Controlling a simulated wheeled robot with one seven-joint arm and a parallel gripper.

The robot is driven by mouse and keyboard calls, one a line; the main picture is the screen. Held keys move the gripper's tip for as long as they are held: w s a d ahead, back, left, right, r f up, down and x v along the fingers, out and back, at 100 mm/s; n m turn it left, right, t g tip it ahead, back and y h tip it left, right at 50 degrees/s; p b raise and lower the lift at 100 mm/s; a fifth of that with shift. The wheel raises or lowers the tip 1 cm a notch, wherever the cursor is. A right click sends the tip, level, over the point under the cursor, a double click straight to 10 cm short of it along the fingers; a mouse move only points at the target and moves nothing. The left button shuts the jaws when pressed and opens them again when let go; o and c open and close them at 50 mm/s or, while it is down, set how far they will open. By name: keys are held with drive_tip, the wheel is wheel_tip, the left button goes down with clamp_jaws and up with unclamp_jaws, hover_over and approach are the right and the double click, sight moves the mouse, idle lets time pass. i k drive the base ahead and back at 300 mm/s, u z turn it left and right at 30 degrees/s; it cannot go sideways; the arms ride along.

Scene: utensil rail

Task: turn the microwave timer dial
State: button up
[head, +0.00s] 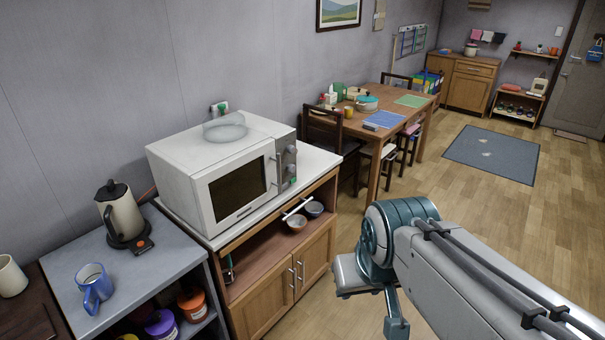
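The white microwave (205,178) stands on the cabinet top with its door shut and its front turned to the lower right. Its narrow grey control panel, right of the door handle (274,170), carries an upper dial (291,150), a lower dial (291,169) and a small green button (292,181). I cannot read the markings or tell which dial is the timer. My gripper (374,296) is partly in view below my wrist, lower right of the microwave and apart from it. The arm hides much of it, so its opening is unclear.
A clear domed cover (224,127) lies on the microwave. The wooden cabinet (262,299) below has an open shelf with bowls (297,223). A kettle (120,213) and blue mug (94,286) stand left.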

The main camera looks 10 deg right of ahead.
sight(290, 169)
drive_tip(key=z, duration=0.15)
drive_tip(key=i, duration=1.3)
drive_tip(key=u, duration=0.35)
